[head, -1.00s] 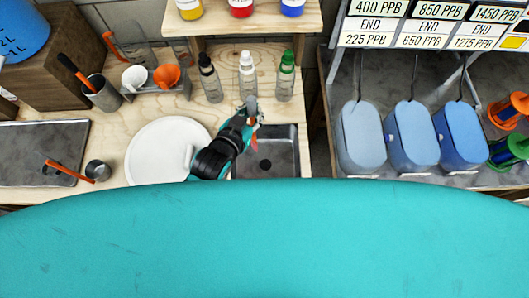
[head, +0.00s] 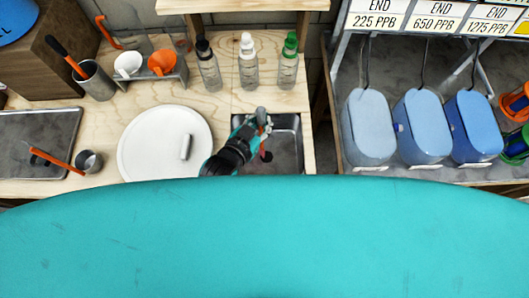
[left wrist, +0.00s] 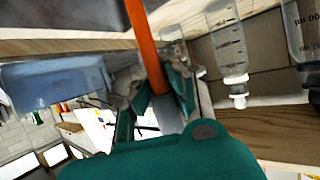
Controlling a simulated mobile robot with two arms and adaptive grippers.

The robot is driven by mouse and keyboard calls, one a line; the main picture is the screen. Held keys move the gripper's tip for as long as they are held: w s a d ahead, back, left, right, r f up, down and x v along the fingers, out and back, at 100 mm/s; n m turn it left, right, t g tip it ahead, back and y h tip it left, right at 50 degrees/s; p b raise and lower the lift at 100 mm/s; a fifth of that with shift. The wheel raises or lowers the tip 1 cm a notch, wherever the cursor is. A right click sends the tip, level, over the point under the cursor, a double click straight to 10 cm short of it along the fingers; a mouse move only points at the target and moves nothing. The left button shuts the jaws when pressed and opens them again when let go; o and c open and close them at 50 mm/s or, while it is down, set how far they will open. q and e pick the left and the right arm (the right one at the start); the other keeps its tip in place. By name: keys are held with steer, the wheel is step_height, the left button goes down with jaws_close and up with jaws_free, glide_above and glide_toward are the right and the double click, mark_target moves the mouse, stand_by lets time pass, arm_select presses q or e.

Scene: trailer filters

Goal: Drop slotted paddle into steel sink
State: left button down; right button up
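The steel sink (head: 287,131) is a dark grey basin set in the wooden counter, right of a white round plate. My left gripper (head: 260,120) is over the sink's left part. In the left wrist view it is shut on the orange handle of the slotted paddle (left wrist: 145,40), between its fingertips (left wrist: 155,85). A grey part of the paddle shows past the fingers. In the head view a grey end of it (head: 262,115) shows at the fingertips, and a bit of orange-red shows lower over the sink. The paddle's slots cannot be made out. My right gripper is not in view.
The white plate (head: 140,140) holds a small grey cylinder (head: 186,147). Bottles with black (head: 207,65), white (head: 247,62) and green (head: 288,62) caps stand behind the sink. Blue bins (head: 368,127) stand to the right. A grey tray (head: 45,130) lies at the left.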

arm_select(q)
steer(key=c, duration=2)
jaws_free()
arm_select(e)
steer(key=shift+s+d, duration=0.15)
arm_select(q)
steer(key=o, duration=0.6)
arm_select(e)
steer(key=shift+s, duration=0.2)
arm_select(q)
steer(key=shift+o, duration=0.2)
steer(key=v, duration=1.2)
